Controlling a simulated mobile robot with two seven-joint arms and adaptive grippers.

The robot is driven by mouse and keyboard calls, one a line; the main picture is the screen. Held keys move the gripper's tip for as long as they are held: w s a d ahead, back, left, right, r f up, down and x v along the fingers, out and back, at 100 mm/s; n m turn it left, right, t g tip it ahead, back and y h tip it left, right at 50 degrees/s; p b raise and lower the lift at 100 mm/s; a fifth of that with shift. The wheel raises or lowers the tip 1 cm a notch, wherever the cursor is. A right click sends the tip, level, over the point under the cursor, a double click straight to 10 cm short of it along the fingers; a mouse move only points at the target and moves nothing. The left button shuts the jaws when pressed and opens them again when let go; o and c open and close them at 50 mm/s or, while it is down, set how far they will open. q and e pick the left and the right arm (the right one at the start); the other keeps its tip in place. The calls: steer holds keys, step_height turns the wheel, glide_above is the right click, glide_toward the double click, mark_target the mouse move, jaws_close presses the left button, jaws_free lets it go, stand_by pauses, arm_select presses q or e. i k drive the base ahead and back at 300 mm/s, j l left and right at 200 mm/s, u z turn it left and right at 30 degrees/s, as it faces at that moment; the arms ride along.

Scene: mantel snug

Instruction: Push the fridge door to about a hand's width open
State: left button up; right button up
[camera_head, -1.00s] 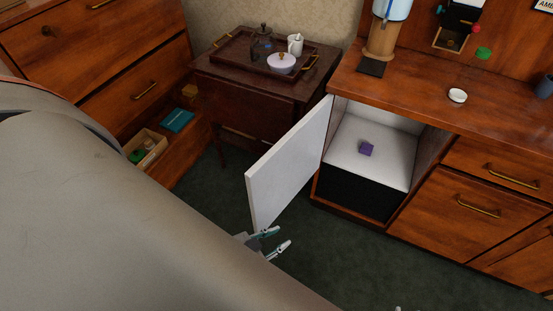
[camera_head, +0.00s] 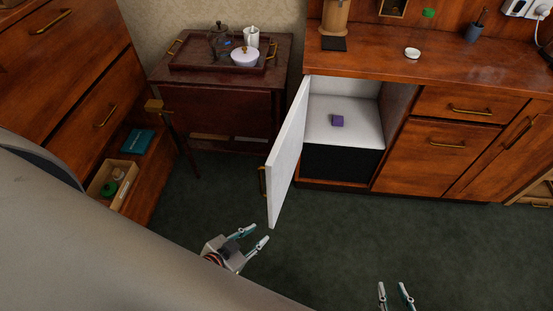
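The white fridge door (camera_head: 287,160) stands wide open, swung out toward me from the left side of the fridge opening. A brass handle (camera_head: 263,181) shows at its left, outer side. My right gripper (camera_head: 395,291) is open and empty above the carpet at the bottom edge.
A small dark table (camera_head: 213,105) with a tea tray (camera_head: 185,65) stands left of the door. An open low drawer with a wooden box (camera_head: 113,186) is further left. Green carpet (camera_head: 340,225) in front is clear.

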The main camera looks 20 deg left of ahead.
mark_target(279, 168)
steer(key=j+z, duration=0.15)
steer(key=j, duration=0.35)
steer(key=k+j+z, duration=0.1)
steer(key=j, duration=0.35)
steer(key=i+j+z, duration=0.2)
steer(key=j, duration=0.7)
steer(key=k, duration=0.15)
